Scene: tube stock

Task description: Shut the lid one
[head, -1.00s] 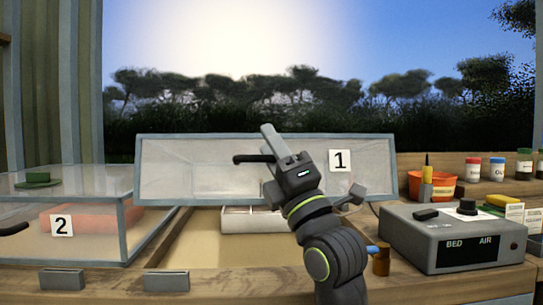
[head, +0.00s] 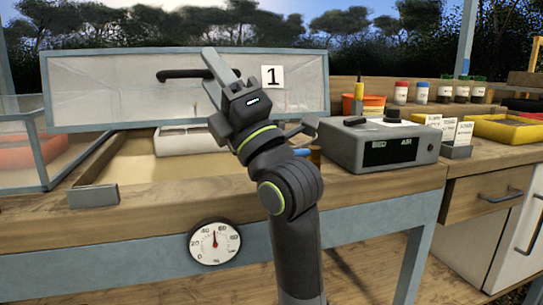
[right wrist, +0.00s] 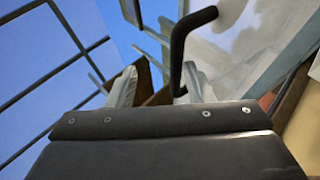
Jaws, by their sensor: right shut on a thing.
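The lid marked 1 (head: 110,90) is a clear panel in a grey-blue frame. It stands raised at the back of its open bed, with the number plate (head: 272,77) facing me. Its black bar handle (head: 175,74) shows near the top. My right gripper (head: 210,60) is at this handle and shut on it; its fingers hide part of the bar. In the right wrist view the handle (right wrist: 181,40) runs close to the fingers (right wrist: 158,88), and the exact contact is hard to see. My left gripper is not in view.
A white tray (head: 180,141) lies in the open bed below the lid. A closed clear case (head: 40,150) stands left. A grey control box (head: 345,148) and an orange pot (head: 372,105) stand right. A dial (head: 214,242) is on the bench front.

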